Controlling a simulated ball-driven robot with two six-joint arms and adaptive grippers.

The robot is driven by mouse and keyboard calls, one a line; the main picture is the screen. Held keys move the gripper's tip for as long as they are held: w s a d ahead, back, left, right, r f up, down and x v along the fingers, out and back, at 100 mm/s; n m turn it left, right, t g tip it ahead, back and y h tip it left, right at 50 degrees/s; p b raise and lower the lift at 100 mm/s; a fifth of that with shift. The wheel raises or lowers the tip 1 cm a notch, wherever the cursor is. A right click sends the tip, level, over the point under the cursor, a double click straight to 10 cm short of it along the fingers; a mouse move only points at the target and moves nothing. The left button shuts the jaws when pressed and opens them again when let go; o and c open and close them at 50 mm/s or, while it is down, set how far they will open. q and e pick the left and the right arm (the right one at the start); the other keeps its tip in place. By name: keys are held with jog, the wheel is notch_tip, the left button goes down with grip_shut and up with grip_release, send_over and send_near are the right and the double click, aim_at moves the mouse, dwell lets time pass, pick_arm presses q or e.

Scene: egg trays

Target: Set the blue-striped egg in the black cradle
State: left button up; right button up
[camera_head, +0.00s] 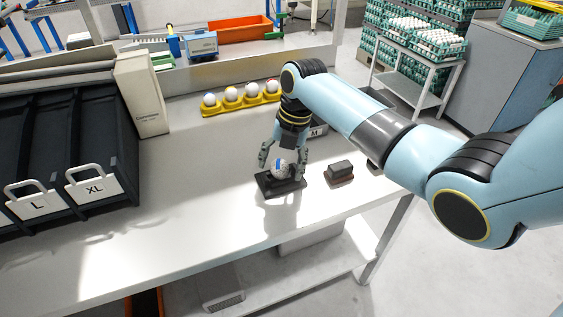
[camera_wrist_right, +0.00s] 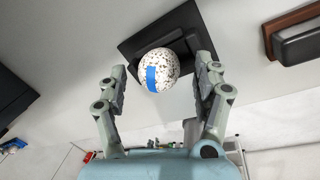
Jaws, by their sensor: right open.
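The speckled white egg with a blue stripe (camera_head: 279,168) appears to sit in the black cradle (camera_head: 267,188) on the white table. In the right wrist view the egg (camera_wrist_right: 160,72) covers part of the cradle (camera_wrist_right: 183,22), its blue patch facing the camera. My right gripper (camera_head: 283,165) is above the cradle, its fingers spread on either side of the egg. In the right wrist view both fingers of the gripper (camera_wrist_right: 162,72) show gaps to the egg. The underside of the egg is hidden. My left gripper is out of view.
A yellow holder (camera_head: 209,110) with several eggs stands behind. A small dark block on a brown base (camera_head: 340,170) lies right of the cradle. Black bins marked L and XL (camera_head: 92,183) and a pale box (camera_head: 143,95) stand left. The table's front left is clear.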

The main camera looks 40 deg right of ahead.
notch_tip(320, 180, up, 12)
jog(key=s+d, duration=0.1)
jog(key=shift+s+d, duration=0.3)
jog(key=s+a+f+m+h, duration=0.1)
jog(key=s+a+f+m, duration=0.1)
jog(key=s+m, duration=0.4)
jog(key=s+a+f+m, duration=0.2)
jog(key=s+m, duration=0.4)
jog(key=s+a+r+m+t+h, duration=0.1)
jog(key=s+r+m+t, duration=0.15)
jog(key=s+m, duration=1.05)
notch_tip(320, 180, down, 37)
jog(key=s+d+m+g+b, duration=0.2)
jog(key=d+b, duration=0.1)
jog(key=b, duration=0.6)
jog(key=s+f+g+b, duration=0.1)
jog(key=s+f+b, duration=0.5)
jog(key=s+f, duration=1.1)
notch_tip(320, 180, down, 3)
jog(key=shift+s+d+f, duration=0.1)
jog(key=shift+s+d, duration=0.2)
jog(key=shift+s, duration=0.1)
